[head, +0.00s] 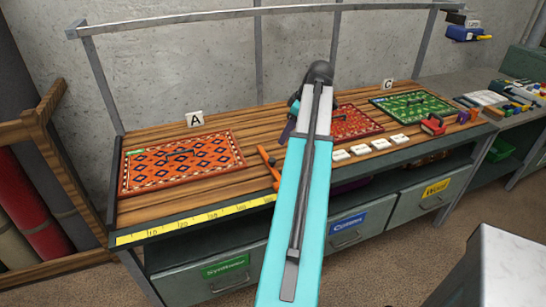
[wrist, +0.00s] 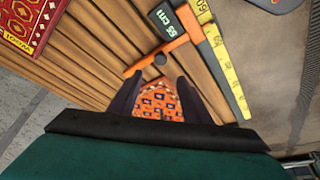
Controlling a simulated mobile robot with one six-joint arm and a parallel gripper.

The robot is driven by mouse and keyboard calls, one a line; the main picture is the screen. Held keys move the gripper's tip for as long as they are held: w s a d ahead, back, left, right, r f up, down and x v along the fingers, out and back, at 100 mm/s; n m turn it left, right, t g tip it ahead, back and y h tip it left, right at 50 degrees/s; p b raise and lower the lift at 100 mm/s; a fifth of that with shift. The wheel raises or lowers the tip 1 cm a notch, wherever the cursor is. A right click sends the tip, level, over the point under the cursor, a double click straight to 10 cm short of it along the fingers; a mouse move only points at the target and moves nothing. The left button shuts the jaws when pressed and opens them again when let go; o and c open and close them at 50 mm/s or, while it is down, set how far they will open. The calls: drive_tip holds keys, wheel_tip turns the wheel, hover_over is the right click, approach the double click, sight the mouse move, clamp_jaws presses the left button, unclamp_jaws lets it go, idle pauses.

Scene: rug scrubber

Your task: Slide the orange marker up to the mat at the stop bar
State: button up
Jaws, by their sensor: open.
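The orange marker (head: 267,162) lies across the front of the wooden bench, right of the orange mat (head: 140,186) by the A sign. In the wrist view the marker (wrist: 181,44) has a dark knob and a dark slide with a "55 cm" label, on the yellow ruler (wrist: 227,72). A red mat (head: 372,125) and a green mat (head: 400,99) lie farther right. My gripper (wrist: 157,88) is open and empty. Its fingertips point toward the knob, which appears just beyond their gap. I cannot make out which part is the stop bar.
The ruler (head: 200,218) runs along the bench's front edge. White tags (head: 362,149) and red items (head: 432,124) sit on the right. A metal rail (head: 200,16) spans above the bench. The wood between the orange mat and the marker is clear.

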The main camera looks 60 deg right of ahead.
sight(272, 160)
drive_tip(key=shift+p+x, duration=1.55)
drive_tip(key=shift+x, duration=5)
drive_tip(key=shift+s, duration=0.1)
